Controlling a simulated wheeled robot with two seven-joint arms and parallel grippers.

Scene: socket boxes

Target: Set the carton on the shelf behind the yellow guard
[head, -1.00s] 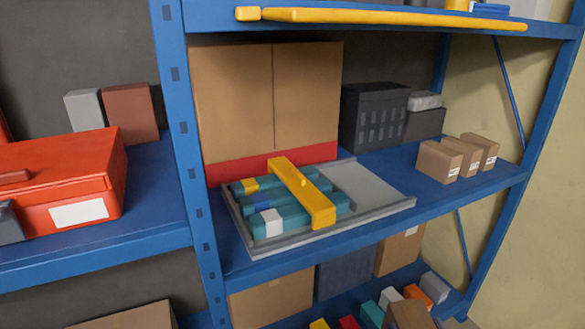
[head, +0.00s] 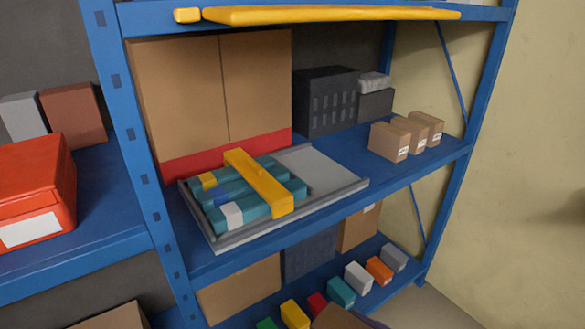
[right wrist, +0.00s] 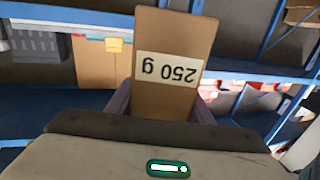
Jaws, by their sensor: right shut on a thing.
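The carton (right wrist: 174,40) is a tall brown box with a white "250 g" label, which reads upside down in the right wrist view. My right gripper (right wrist: 161,108) is shut on it, with one finger on each side of its lower part. A brown box top at the bottom edge of the head view (head: 338,317) looks like the same carton, mostly cut off. A long yellow bar (head: 330,15), which looks like the guard, runs along the front of the blue upper shelf (head: 160,22). The surface behind it is barely visible. My left gripper is not in view.
On the middle shelf, a grey tray (head: 335,172) holds teal boxes under a yellow crossbar (head: 258,183). Large cartons (head: 215,90), a dark crate (head: 325,100) and small brown boxes (head: 405,135) stand there too. A blue upright (head: 130,135) separates the bays. Colored boxes line the lower shelf.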

